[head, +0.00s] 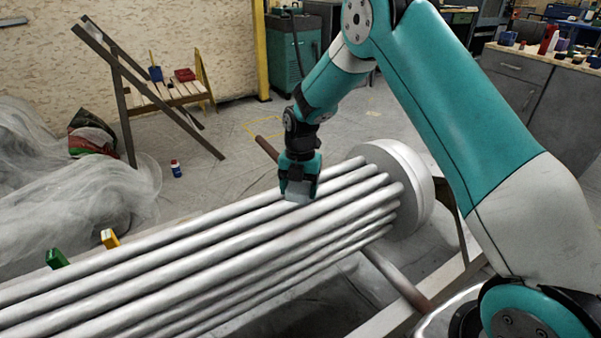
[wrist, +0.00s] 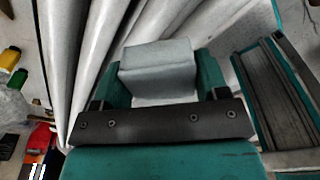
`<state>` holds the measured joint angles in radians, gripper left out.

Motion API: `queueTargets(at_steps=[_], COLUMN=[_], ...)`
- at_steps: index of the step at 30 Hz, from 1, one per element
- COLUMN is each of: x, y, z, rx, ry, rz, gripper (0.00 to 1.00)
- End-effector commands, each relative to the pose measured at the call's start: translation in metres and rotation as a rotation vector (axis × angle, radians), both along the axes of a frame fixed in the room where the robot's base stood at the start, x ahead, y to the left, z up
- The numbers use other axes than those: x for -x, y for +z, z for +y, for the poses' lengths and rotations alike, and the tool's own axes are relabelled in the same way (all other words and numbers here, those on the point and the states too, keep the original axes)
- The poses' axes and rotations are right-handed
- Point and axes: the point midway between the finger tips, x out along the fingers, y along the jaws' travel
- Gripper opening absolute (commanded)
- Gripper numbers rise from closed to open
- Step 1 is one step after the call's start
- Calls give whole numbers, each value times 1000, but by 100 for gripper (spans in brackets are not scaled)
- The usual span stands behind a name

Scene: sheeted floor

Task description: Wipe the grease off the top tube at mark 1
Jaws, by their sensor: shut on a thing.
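My gripper (head: 300,180) is shut on a pale grey block-shaped pad (head: 297,192), which also shows between the two teal fingers in the wrist view (wrist: 157,68). The pad is at the upper side of a bundle of long silvery tubes (head: 215,240), near their right end. I cannot tell whether it touches a tube. The tubes also run behind the pad in the wrist view (wrist: 85,50). A yellow tag (head: 110,238) and a green tag (head: 56,258) sit along the far edge of the tubes at left. No number or grease is readable.
A round silvery end plate (head: 405,185) closes the bundle's right end. Crumpled clear sheeting (head: 70,200) lies at left. A grey cabinet (head: 530,95) stands at back right.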

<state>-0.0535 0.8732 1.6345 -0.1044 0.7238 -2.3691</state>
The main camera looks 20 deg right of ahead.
Motion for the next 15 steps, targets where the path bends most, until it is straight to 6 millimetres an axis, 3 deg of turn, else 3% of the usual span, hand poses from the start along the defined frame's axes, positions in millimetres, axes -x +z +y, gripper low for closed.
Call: queueTargets(at_steps=[6, 15], x=[0, 0], y=[23, 25], z=[4, 5], rx=[-1, 0], ry=[6, 7], rz=[0, 0], gripper=[45, 45])
